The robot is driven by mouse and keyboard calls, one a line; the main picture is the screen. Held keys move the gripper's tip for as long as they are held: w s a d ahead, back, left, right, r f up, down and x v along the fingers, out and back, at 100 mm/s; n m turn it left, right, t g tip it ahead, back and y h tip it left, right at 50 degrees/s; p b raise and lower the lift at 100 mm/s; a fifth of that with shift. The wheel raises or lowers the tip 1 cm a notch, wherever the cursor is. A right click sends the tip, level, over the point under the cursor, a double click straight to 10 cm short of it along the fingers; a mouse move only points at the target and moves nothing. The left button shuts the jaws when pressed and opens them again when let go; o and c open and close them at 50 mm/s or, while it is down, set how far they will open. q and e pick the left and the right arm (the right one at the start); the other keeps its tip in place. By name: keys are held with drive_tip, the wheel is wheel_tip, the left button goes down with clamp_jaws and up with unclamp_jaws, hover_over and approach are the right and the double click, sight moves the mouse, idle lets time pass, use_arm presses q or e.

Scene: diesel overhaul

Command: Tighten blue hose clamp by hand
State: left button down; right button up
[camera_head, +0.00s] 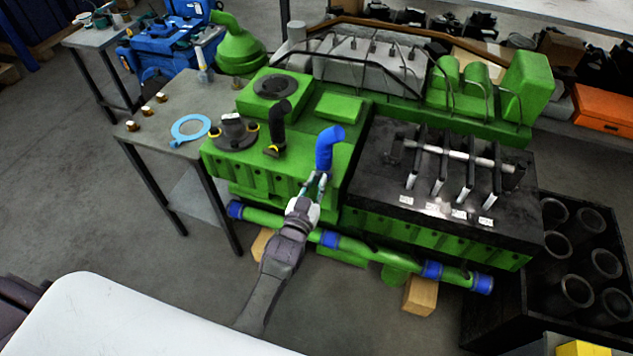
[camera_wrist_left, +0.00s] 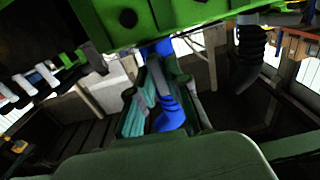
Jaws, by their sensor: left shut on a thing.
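The blue hose (camera_head: 328,148) stands upright on the green engine (camera_head: 345,110), with its top bent to the right. My left gripper (camera_head: 314,184) is at the hose's lower end, with its fingertips up against it. In the left wrist view the blue hose (camera_wrist_left: 170,112) lies between the two fingers (camera_wrist_left: 158,98). The fingers are shut at the hose's base, where the clamp sits; the clamp itself is hidden or too small to make out. My right gripper is in neither view.
A black hose (camera_head: 279,122) with a yellow clamp (camera_head: 273,151) stands left of the blue one. A black block with several pale rods (camera_head: 440,185) is to the right. A green pipe (camera_head: 385,258) runs along the front. A side table (camera_head: 160,130) stands at left.

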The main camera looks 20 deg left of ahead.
use_arm(q)
drive_tip(key=shift+f, duration=0.1)
drive_tip(key=c, duration=1.1)
unclamp_jaws()
drive_tip(key=shift+s, duration=0.1)
drive_tip(key=shift+c, duration=0.2)
drive_tip(key=s, duration=1.2)
drive_tip(key=shift+a, duration=0.15)
drive_tip(key=s+d+f+m+g, duration=0.1)
drive_tip(key=s+f+g, duration=0.4)
drive_tip(key=f, duration=0.8)
drive_tip(key=s+f+g, duration=0.3)
drive_tip(key=s+f, duration=0.3)
drive_tip(key=f, duration=0.6)
drive_tip(key=s+a+f+g, duration=0.2)
drive_tip(key=s+f, duration=0.3)
drive_tip(key=s, duration=0.4)
drive_tip(key=s+a+f+g, duration=0.3)
drive_tip(key=s+f+g, duration=0.1)
drive_tip(key=s, duration=0.5)
drive_tip(key=s+a+f+g, duration=0.2)
drive_tip(key=s+f+g, duration=0.1)
drive_tip(key=s+f, duration=0.4)
drive_tip(key=shift+s+a+m+y, duration=0.2)
drive_tip(key=shift+s+m+y, duration=0.15)
drive_tip(key=shift+s, duration=0.65)
